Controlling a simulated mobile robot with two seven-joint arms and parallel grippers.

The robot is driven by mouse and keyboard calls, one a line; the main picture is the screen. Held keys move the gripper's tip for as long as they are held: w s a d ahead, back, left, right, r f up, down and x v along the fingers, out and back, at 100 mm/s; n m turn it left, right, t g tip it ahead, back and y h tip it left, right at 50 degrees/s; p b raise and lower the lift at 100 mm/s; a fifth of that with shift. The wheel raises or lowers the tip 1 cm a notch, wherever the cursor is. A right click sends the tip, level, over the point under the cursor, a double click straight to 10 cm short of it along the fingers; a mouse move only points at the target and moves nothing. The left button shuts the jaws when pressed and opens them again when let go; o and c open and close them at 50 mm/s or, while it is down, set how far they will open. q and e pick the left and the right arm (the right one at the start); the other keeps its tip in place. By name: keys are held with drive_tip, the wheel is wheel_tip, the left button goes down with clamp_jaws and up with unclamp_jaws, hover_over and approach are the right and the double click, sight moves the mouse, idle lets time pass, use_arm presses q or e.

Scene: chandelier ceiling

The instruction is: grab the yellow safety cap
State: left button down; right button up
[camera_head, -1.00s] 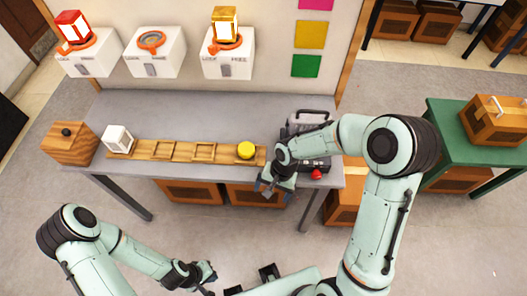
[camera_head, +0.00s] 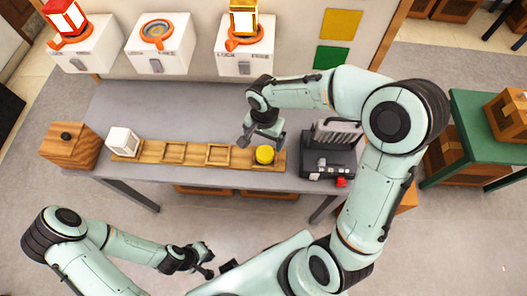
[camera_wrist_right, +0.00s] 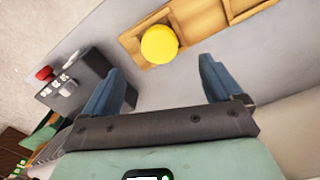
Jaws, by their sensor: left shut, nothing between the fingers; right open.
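The yellow safety cap (camera_head: 265,155) is a small round piece resting in the right end of a wooden tray (camera_head: 230,163) on the grey table. It also shows in the right wrist view (camera_wrist_right: 159,43), beyond the fingertips and roughly between them. My right gripper (camera_head: 262,138) hangs just behind the cap in the head view, open and empty, apart from the cap. Its two blue fingers spread wide in the right wrist view (camera_wrist_right: 160,85). My left gripper (camera_head: 207,262) is low in front of the table, shut and empty.
A white cube-like lantern (camera_head: 123,141) stands at the tray's left end, beside a wooden box (camera_head: 68,146). A dark grey case (camera_head: 327,160) with a red knob stands right of the tray. White wall boxes (camera_head: 160,45) line the back. The table behind the tray is clear.

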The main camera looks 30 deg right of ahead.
sight(265, 152)
wheel_tip(265, 152, down, 3)
drive_tip(key=shift+s, duration=0.15)
drive_tip(key=shift+f, duration=0.55)
drive_tip(key=f, duration=0.5)
drive_tip(key=shift+w+d, duration=0.25)
drive_tip(key=c, duration=1.1)
